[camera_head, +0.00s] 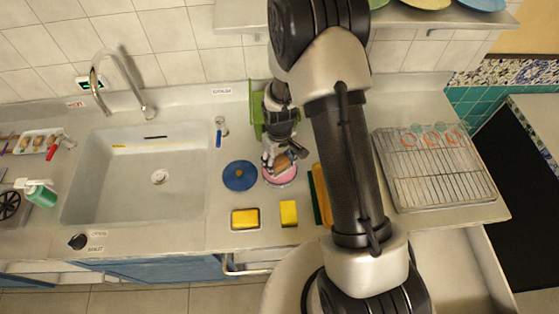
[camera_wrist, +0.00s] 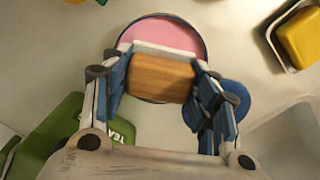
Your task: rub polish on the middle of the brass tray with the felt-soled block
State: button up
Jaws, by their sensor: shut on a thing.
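My gripper (camera_head: 270,158) is shut on the wooden block (camera_wrist: 160,78), whose pale sole edge shows in the wrist view. The block also shows in the head view (camera_head: 284,163). It is over a round dish with a pink face and thin dark rim (camera_wrist: 180,36), also in the head view (camera_head: 282,181). I cannot tell whether block and dish touch. No brass tray is clearly recognisable; a yellow edge (camera_head: 321,195) beside my arm is mostly hidden by it.
A blue disc (camera_head: 240,176) lies left of the pink dish. A yellow sponge sits in a small dish (camera_head: 245,228); another yellow sponge (camera_head: 289,213) lies beside it. A green tea box (camera_wrist: 85,125) stands close behind. The sink (camera_head: 140,190) is left, a wire rack (camera_head: 430,170) right.

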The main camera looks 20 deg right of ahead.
aim_at(279, 162)
jog(key=shift+f+b, duration=0.55)
jog(key=shift+f, duration=0.05)
dwell(1.9)
jog(key=shift+r+p, duration=2.35)
jog(key=shift+r, duration=1.2)
jog(key=shift+s+a+f, duration=0.1)
